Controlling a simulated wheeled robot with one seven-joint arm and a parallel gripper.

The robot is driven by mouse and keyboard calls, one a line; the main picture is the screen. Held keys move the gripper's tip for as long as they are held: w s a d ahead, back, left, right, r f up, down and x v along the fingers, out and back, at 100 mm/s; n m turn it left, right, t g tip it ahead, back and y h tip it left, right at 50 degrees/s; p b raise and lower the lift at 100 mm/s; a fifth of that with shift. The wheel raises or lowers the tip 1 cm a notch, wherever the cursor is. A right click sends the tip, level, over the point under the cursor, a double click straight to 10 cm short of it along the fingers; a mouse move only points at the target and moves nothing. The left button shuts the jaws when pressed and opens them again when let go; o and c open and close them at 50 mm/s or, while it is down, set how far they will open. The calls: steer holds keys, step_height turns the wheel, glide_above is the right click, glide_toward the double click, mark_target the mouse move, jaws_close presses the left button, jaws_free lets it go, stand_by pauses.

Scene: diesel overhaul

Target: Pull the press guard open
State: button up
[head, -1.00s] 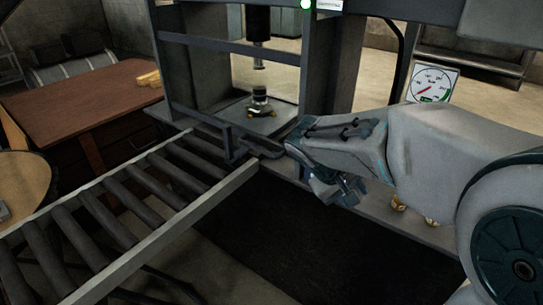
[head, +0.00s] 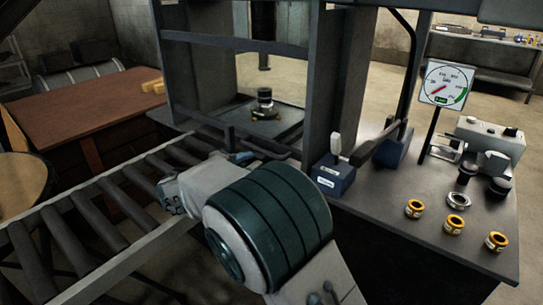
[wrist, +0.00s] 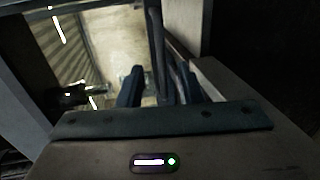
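The press guard (head: 235,42) is a dark bar frame across the front of the press opening. Its upper rail spans the posts, and a lower bar (head: 262,143) runs above the roller conveyor. My gripper (head: 243,157) is at this lower bar, its fingertips mostly hidden behind my own wrist and arm. In the wrist view, my gripper (wrist: 160,88) has its two dark fingers apart. A dark bar (wrist: 157,45), seemingly part of the guard, runs between them. A gap shows beside the left finger; contact on the right cannot be told.
A dark part (head: 265,103) stands on the press plate. The press post (head: 328,75) rises right of the opening. The roller conveyor (head: 110,195) lies in front. The bench (head: 400,200) at right bears a blue box (head: 332,178), a pressure gauge (head: 447,85) and several brass rings.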

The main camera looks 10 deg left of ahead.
mark_target(269, 155)
steer(key=x, duration=1.1)
steer(key=shift+w+d, duration=0.1)
steer(key=shift+w, duration=0.05)
jaws_close()
